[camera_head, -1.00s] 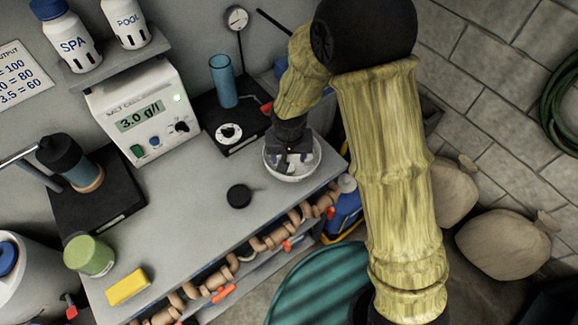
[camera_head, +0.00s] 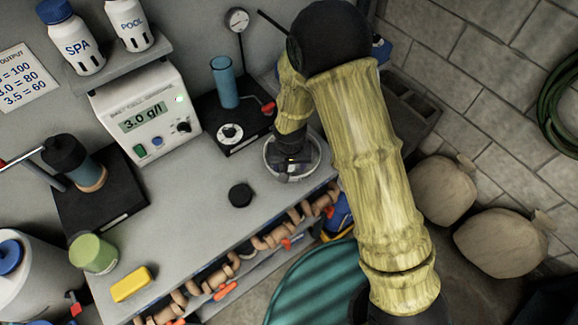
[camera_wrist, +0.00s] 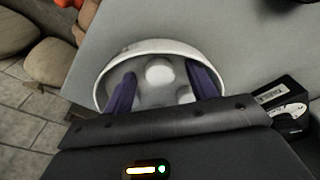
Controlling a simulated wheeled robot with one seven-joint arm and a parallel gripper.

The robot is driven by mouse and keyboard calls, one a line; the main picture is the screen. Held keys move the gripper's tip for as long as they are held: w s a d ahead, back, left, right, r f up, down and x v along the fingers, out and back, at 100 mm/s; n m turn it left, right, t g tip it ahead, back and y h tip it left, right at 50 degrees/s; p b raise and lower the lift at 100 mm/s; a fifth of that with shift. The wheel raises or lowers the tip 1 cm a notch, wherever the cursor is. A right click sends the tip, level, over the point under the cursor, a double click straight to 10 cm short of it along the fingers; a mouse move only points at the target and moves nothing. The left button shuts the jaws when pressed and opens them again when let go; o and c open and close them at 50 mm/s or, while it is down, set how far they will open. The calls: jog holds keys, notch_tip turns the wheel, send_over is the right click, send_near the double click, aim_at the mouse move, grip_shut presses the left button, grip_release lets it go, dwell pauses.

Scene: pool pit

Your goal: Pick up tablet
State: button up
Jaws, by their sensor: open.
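White round tablets (camera_wrist: 160,72) lie in a white bowl (camera_wrist: 120,56), seen in the wrist view. The bowl (camera_head: 274,170) stands near the right end of the grey bench in the head view. My gripper (camera_wrist: 162,84) is open, with its two dark purple fingers reaching down inside the bowl. One tablet shows between the fingers, and others lie lower and partly hidden by the gripper body. In the head view my gripper covers most of the bowl's inside, so the tablets cannot be made out there.
A black stand with a blue cylinder (camera_head: 224,82) is just behind the bowl. A black cap (camera_head: 240,195), yellow block (camera_head: 131,284) and green-lidded jar (camera_head: 93,253) are on the bench. A white meter (camera_head: 150,115) stands behind.

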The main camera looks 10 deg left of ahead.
aim_at(290, 167)
dwell(0.4)
jog(key=c, duration=1.1)
jog(key=shift+o, duration=0.2)
jog(key=shift+r, duration=0.1)
notch_tip(290, 167, up, 10)
jog(key=b, duration=0.1)
jog(key=shift+b, duration=0.3)
